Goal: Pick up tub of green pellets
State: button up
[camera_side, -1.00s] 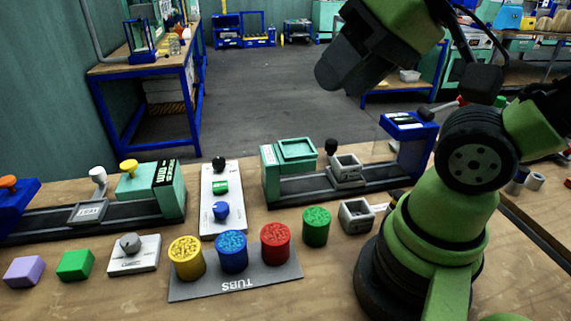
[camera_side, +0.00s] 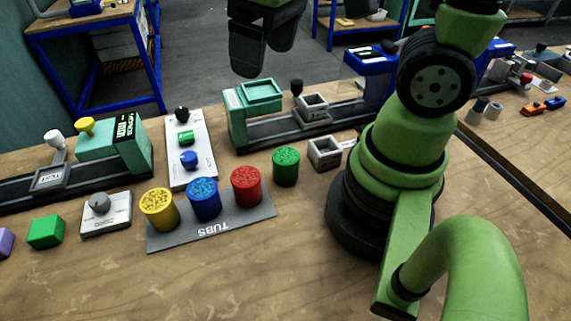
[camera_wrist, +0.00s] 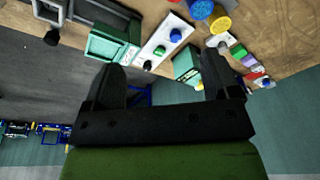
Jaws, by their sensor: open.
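The tub of green pellets (camera_side: 286,166) stands upright on the wooden bench in the side view, just right of the grey TUBS mat (camera_side: 228,229). On the mat stand a yellow tub (camera_side: 159,208), a blue tub (camera_side: 203,198) and a red tub (camera_side: 246,185). My gripper (camera_side: 250,68) is high above the bench, behind and a little left of the green tub, well apart from it. In the wrist view my gripper (camera_wrist: 165,82) has its fingers spread wide with nothing between them. I cannot make out the green tub in the wrist view.
A teal press (camera_side: 252,98) on a dark rail stands behind the green tub. A small grey metal box (camera_side: 324,152) sits close to its right. A white control panel (camera_side: 188,145) with knobs stands behind the mat. The bench front is clear.

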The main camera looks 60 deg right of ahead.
aim_at(285, 156)
jog(key=f+n+g+h, duration=0.1)
jog(key=f+n+g, duration=0.1)
jog(key=f, duration=0.3)
jog(key=d+f+n+g, duration=0.1)
jog(key=f+n+g, duration=0.1)
jog(key=f, duration=0.4)
jog(key=f+n+g+h, duration=0.1)
jog(key=f+n+g, duration=0.1)
jog(key=f, duration=0.3)
jog(key=shift+w+d+f+h, duration=0.15)
jog(key=shift+d+f+h, duration=0.15)
jog(key=shift+d+f, duration=0.1)
jog(key=shift+d+x, duration=0.15)
jog(key=shift+x, duration=1.25)
jog(key=shift+d+x, duration=0.15)
jog(key=shift+x, duration=1.2)
jog(key=shift+w, duration=0.2)
jog(key=shift+c, duration=0.2)
jog(key=c, duration=1)
